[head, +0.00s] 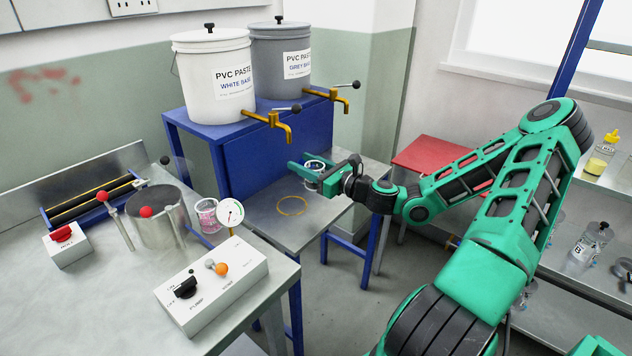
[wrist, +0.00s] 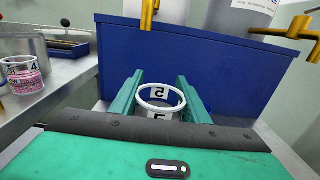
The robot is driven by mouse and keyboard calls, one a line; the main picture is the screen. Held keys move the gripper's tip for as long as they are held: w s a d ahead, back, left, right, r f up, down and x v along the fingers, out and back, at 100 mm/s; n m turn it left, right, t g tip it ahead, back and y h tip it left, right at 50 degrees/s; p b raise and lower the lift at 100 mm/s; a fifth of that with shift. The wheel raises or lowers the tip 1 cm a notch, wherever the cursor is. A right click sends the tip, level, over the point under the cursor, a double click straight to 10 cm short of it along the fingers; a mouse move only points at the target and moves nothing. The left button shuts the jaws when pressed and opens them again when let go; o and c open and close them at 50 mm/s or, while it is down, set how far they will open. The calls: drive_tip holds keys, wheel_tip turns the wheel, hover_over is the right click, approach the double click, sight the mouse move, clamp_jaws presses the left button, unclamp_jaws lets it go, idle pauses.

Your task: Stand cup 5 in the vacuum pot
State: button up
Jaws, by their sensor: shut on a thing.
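Cup 5 (head: 315,164) is a clear, open-topped cup with a white rim. It is upright above the steel shelf under the paste taps. In the wrist view, cup 5 (wrist: 158,93) sits between the two green fingers of my gripper (wrist: 157,84), with a black 5 on its white label. My gripper (head: 311,171) is shut on it. I see no paste in it, though its lower part is hidden. The vacuum pot (head: 158,226) is a steel cylinder on the left bench, well left of my gripper. Red-knobbed rods stand by it, and its top looks dark grey.
Another cup (head: 207,215) with pink contents, marked 4, stands right of the pot. Brass taps (head: 273,124) hang near my gripper. A yellow ring (head: 291,206) marks the shelf.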

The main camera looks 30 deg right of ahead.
drive_tip(key=shift+w+d+f, duration=0.75)
drive_tip(key=shift+d+f, duration=0.4)
drive_tip(key=shift+f, duration=0.35)
drive_tip(key=shift+w+d+f, duration=0.7)
drive_tip(key=shift+d+f, duration=0.5)
drive_tip(key=shift+f, duration=0.3)
drive_tip(key=shift+w+d+f, duration=0.75)
drive_tip(key=shift+d+f, duration=0.4)
drive_tip(key=shift+f, duration=0.35)
drive_tip(key=shift+f, duration=0.1)
drive_tip(key=o, duration=1.2)
